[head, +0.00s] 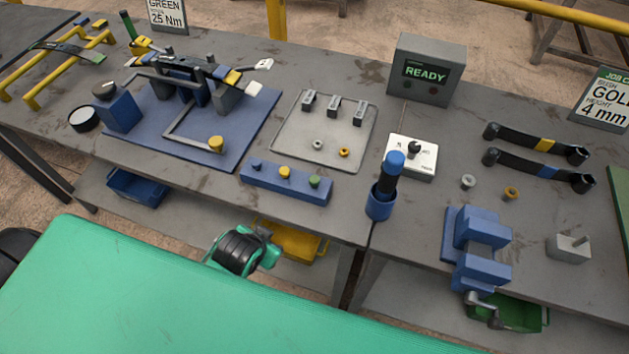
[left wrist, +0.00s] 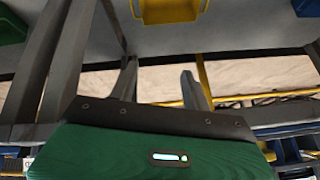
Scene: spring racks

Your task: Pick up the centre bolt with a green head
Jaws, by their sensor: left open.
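The bolt with a green head (head: 314,182) stands at the right end of a blue block (head: 285,191) near the table's front edge, in the head view. A yellow-headed bolt (head: 284,172) is in the middle of the block and a blue-headed one (head: 257,165) at its left end. Only their heads show clearly. In the left wrist view, my left gripper (left wrist: 160,80) is open with nothing between its fingers. A black and teal part of my arm shows below the table edge in the head view; its fingertips cannot be made out there. My right gripper is not in view.
A grey tray (head: 364,138) lies behind the block. A blue holder (head: 379,205) with a blue-topped tool stands to its right, and a blue fixture plate (head: 243,132) lies left. A yellow bin (head: 303,243) sits below the tabletop; it also shows in the left wrist view (left wrist: 170,10).

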